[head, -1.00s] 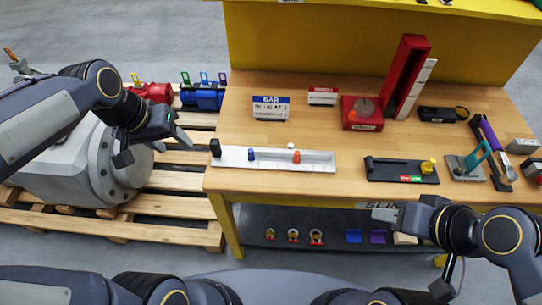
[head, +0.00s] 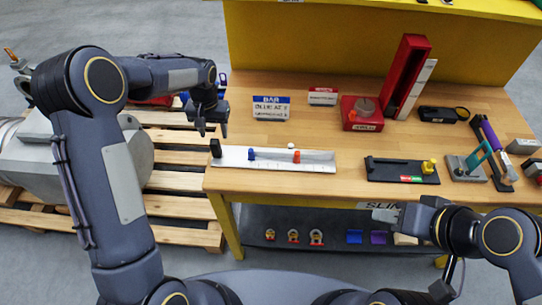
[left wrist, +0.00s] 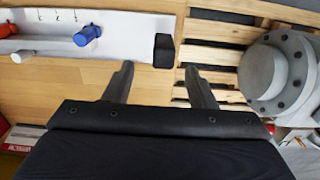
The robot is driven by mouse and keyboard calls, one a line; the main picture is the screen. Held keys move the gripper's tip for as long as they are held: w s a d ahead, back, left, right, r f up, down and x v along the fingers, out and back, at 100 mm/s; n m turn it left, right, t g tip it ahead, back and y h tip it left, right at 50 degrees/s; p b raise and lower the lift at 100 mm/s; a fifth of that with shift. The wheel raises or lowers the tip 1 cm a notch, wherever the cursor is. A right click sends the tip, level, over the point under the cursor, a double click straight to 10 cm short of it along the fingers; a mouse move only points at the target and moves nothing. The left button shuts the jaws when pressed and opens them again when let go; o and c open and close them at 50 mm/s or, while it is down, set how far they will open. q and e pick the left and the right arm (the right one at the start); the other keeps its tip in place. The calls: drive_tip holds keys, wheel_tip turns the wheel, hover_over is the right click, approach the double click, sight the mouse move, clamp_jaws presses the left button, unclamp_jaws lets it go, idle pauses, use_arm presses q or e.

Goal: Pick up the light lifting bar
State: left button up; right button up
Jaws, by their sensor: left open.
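A long white bar-like piece (head: 275,166) with scale marks lies along the table's front left edge. It carries a blue piece (head: 251,154), an orange-red piece (head: 297,157) and a black end block (head: 215,148). I cannot tell whether this is the lifting bar or its holder. My left gripper (head: 212,130) is open and empty, pointing down just above and behind the black block. In the left wrist view the black block (left wrist: 164,50) shows between and beyond the fingertips (left wrist: 159,68). My right gripper (head: 385,213) is at the table's front edge; its jaws are unclear.
A blue-and-white sign (head: 271,108) reading BAR stands behind the white piece. A red stand (head: 362,114), a tall red channel (head: 405,75) and a black fixture (head: 400,170) sit to the right. A pallet (head: 180,180) with a grey flanged body is left of the table.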

sight(216, 147)
use_arm(q)
drive_tip(key=f, duration=0.8)
drive_tip(key=shift+a+f, duration=0.15)
drive_tip(key=shift+a, duration=0.1)
clamp_jaws()
